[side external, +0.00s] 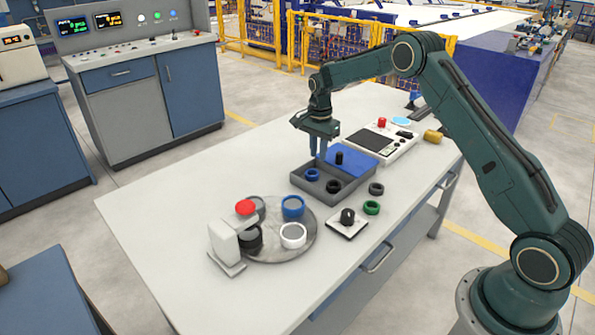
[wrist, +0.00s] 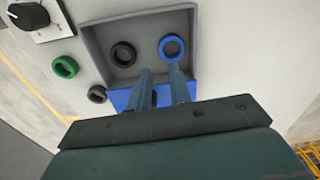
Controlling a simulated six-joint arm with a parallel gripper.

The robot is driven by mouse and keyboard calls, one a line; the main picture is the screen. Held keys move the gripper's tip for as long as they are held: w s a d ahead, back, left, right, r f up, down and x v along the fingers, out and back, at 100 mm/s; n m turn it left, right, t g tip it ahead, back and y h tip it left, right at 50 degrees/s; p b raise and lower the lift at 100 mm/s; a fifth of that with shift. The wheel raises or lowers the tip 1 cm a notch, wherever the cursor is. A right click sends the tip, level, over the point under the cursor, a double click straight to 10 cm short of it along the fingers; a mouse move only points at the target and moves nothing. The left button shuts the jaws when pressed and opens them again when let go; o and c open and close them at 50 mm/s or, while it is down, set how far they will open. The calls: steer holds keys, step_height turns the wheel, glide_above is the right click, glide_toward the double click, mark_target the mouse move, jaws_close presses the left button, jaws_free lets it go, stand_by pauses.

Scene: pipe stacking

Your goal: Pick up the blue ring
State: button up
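The small blue ring (side external: 312,178) lies in the grey open tray (side external: 343,197), near its left corner in the side view. In the wrist view the blue ring (wrist: 161,48) is at the tray's upper right, just beyond the tip of the right finger. My gripper (side external: 317,156) points down above the tray. In the wrist view its two fingers (wrist: 161,70) are apart with nothing held between them. Whether a finger touches the ring cannot be told.
A green ring (side external: 371,208) and dark ring (side external: 376,189) lie outside. A round plate (side external: 270,252) holds larger cups, one blue (side external: 292,209).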

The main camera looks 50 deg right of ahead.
mark_target(317, 174)
steer(key=shift+f, duration=1.25)
steer(key=shift+w+f, duration=0.1)
steer(key=shift+f, duration=2.5)
jaws_close()
